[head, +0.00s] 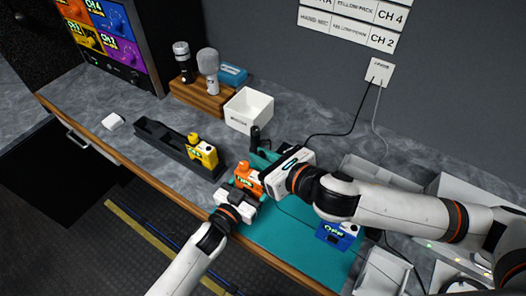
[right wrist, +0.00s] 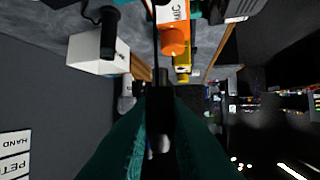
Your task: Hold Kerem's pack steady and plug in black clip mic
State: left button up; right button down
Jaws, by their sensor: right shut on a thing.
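An orange pack (head: 248,179) with a round orange top stands at the near edge of the teal mat (head: 275,229). It also shows in the right wrist view (right wrist: 174,38), with part of a white label. My left gripper (head: 239,195) is right against its near side; its fingers are hidden, so its grip cannot be seen. My right gripper (head: 271,177) is beside the pack's right side, shut on a slim black piece (right wrist: 160,105), apparently the black clip mic or its plug. The right wrist view shows this piece pointing toward the orange pack; contact cannot be told.
A yellow pack (head: 203,153) stands in a black tray (head: 165,142) at left. A blue pack (head: 338,236) lies right on the mat. A white box (head: 249,108) and an upright black cylinder (head: 255,138) stand behind. Two microphones stand on a wooden block (head: 202,97).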

jog(key=shift+f, duration=2.2)
jog(key=shift+f, duration=1.1)
jog(key=c, duration=1.3)
grip_release()
jog(key=shift+s, duration=0.1)
jog(key=v, duration=1.2)
jog(key=shift+f, duration=0.1)
pick_arm(q)
jog(key=o, duration=1.1)
